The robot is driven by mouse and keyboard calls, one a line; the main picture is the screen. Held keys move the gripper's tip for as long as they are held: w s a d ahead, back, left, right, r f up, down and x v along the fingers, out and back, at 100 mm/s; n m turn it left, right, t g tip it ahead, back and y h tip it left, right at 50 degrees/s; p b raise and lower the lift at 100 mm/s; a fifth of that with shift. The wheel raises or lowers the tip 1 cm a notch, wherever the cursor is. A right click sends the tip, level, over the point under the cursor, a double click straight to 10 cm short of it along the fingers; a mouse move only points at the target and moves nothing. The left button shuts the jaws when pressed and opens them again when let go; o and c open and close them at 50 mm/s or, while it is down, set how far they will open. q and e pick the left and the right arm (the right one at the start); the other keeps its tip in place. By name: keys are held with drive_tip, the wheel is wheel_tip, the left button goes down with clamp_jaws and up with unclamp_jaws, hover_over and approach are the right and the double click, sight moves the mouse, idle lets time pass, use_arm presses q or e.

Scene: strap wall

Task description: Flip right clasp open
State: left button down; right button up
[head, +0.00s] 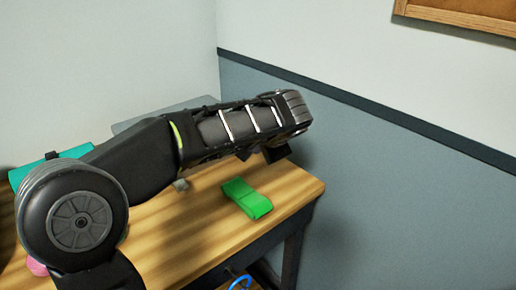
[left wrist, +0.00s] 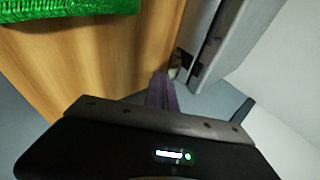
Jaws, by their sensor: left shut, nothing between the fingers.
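My left gripper (head: 277,154) hangs at the end of my left arm, above the back right part of the wooden table, behind the green object. In the left wrist view its closed fingers (left wrist: 160,92) are shut and empty, pointing toward the table edge. A grey case-like body (left wrist: 228,42) stands to the right of the fingers, with a dark fitting (left wrist: 184,62) close to their tips; I cannot tell whether this is the right clasp. In the head view a grey flat surface (head: 165,112) shows behind my arm, which hides most of it. My right gripper is not in view.
A green object (head: 246,198) lies on the wooden table (head: 200,235) near its right end. A teal object (head: 50,165) and a pink one (head: 37,266) are at the left. A blue hook-like thing (head: 238,281) is below the front edge. Walls stand behind and right.

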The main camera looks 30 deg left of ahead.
use_arm(q)
drive_tip(key=shift+s+d+f+b, duration=0.1)
drive_tip(key=shift+d+f+b, duration=0.05)
drive_tip(key=shift+f+b, duration=0.45)
drive_tip(key=shift+r, duration=0.2)
